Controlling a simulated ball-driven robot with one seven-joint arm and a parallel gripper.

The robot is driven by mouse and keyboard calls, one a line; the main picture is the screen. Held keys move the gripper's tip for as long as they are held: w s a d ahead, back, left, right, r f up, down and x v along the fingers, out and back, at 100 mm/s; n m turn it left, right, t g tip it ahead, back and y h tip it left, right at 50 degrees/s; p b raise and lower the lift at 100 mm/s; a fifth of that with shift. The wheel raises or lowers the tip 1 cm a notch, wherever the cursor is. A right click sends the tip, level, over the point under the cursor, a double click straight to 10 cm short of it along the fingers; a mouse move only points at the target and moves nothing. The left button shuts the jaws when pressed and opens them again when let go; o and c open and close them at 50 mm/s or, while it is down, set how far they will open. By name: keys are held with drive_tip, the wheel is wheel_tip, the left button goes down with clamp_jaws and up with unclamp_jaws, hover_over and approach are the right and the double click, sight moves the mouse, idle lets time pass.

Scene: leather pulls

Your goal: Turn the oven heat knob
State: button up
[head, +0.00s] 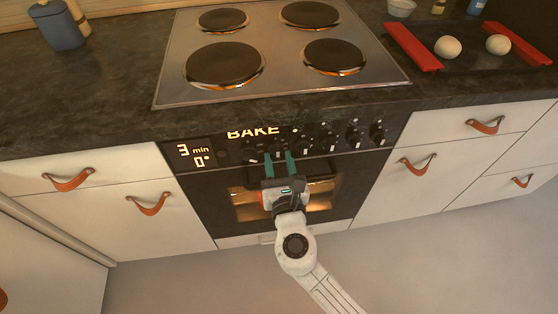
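The oven's black control panel (222,150) has a row of several dark knobs. Its display reads BAKE, 3 min and 0°. The panel shows no clear label for the heat knob. My gripper (279,157) is in front of the panel, with its two green fingers apart and pointing at the knob row. A dark knob (277,147) shows at the fingertips, partly hidden by them. I cannot tell whether the fingers touch it. Another knob (300,143) is just right of the fingers. The oven door (213,193) is shut below, with its window lit orange.
The oven door handle (322,169) lies just below the panel, close to my gripper. A four-plate cooktop (283,75) is above. A tray with red handles (420,45) holds two white balls (448,47) at the right. Drawers with leather pulls (69,180) flank the oven.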

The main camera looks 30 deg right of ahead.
drive_tip(key=shift+w, duration=0.1)
drive_tip(key=shift+c, duration=0.2)
clamp_jaws()
